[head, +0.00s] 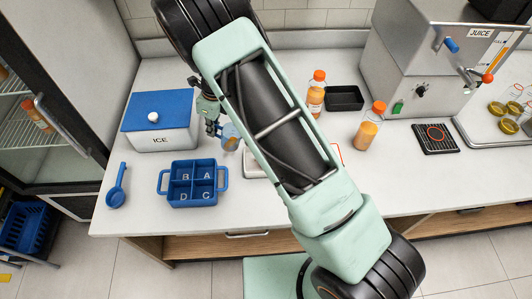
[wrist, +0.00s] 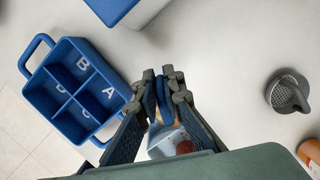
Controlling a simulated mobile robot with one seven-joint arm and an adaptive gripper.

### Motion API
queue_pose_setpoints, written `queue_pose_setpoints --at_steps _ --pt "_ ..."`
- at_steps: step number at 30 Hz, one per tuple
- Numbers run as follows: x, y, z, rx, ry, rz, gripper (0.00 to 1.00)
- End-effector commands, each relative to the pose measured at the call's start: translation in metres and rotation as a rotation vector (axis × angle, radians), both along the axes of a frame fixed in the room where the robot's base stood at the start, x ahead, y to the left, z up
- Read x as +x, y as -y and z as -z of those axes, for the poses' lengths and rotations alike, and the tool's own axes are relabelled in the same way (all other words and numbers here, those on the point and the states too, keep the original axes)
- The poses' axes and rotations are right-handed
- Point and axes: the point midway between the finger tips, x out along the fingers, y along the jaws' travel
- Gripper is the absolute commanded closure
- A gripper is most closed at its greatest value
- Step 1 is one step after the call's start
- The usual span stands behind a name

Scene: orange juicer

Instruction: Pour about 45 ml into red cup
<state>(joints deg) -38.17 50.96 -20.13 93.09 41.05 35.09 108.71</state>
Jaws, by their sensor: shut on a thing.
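My gripper (head: 216,128) is shut on the blue handle of a small clear jug (head: 231,137) with orange liquid in it, held over the counter behind the blue divided tray. In the wrist view my gripper (wrist: 162,90) pinches the blue handle (wrist: 164,104), and the jug lies partly hidden below the fingers. A small reddish round patch (wrist: 184,147) shows by the jug there; I cannot tell whether it is the red cup. No red cup shows clearly in the head view, where my arm covers the middle of the counter.
The blue tray (head: 193,204) with compartments A to D, a white ICE box (head: 168,140) with blue lid and a blue scoop (head: 117,188) are at left. Orange bottles (head: 367,130), a black tray (head: 344,98) and the juice machine (head: 412,70) stand at right.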

Motion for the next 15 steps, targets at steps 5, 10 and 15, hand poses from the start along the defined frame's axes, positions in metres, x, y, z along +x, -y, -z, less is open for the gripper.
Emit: queue_pose_setpoints --at_steps 5,10,15 --pt "0.003 -0.006 0.018 -0.069 -0.03 -0.002 1.0" --pt "0.004 -0.01 0.033 -0.126 -0.053 0.0 1.0" --pt "0.006 -0.012 0.044 -0.164 -0.072 0.002 1.0"
